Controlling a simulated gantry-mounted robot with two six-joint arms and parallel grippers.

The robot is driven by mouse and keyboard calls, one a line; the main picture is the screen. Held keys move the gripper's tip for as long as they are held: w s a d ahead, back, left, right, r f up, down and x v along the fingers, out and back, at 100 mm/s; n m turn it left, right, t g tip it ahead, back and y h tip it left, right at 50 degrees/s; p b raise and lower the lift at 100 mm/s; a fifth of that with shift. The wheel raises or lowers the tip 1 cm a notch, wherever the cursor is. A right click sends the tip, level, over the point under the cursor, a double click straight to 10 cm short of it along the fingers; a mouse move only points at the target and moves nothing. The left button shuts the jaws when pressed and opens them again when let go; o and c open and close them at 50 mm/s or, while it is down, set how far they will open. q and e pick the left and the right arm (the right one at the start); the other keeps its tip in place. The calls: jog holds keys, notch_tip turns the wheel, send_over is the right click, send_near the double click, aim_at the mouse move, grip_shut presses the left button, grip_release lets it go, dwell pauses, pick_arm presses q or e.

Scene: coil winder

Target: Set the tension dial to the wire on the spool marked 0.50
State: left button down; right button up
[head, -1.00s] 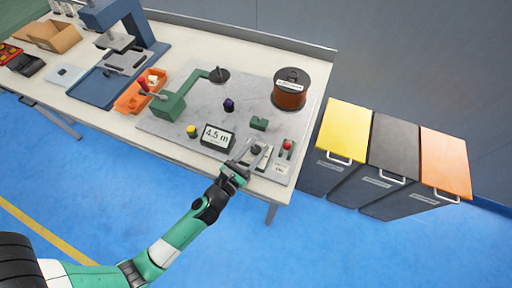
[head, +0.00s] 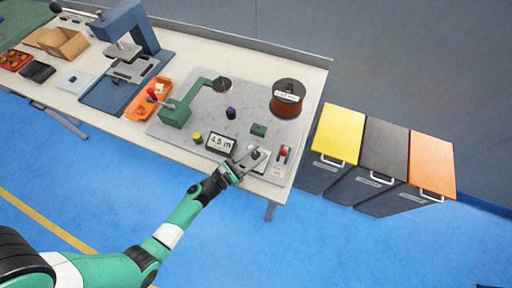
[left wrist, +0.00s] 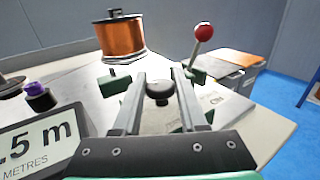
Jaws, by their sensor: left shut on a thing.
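The tension dial is a dark round knob (left wrist: 159,88) on a pale plate at the front right of the winder board; it also shows in the head view (head: 255,153). My left gripper (head: 249,159) is at the dial, its two fingers on either side of the knob, shut on it. The fingers also show in the left wrist view (left wrist: 159,78). The copper wire spool (head: 287,104) stands upright at the back right of the board, with a white label too small to read. The dial's scale is not readable. My right gripper is not in view.
A display (head: 220,142) reading 4.5 m stands left of the dial. A red-topped lever (left wrist: 203,33) rises close on its right. A green block (head: 259,130) sits behind it. Yellow, black and orange bins stand right of the bench. The floor in front is clear.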

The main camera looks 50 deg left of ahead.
pick_arm(q)
jog(key=shift+a+r+m+h, duration=0.15)
jog(key=shift+m+h, duration=0.45)
jog(key=shift+h, duration=0.3)
jog(key=shift+m+g+h, duration=0.4)
jog(key=shift+m+h, duration=0.4)
jog(key=shift+h, duration=0.4)
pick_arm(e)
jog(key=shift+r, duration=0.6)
pick_arm(q)
jog(key=shift+c, duration=2.2)
grip_release()
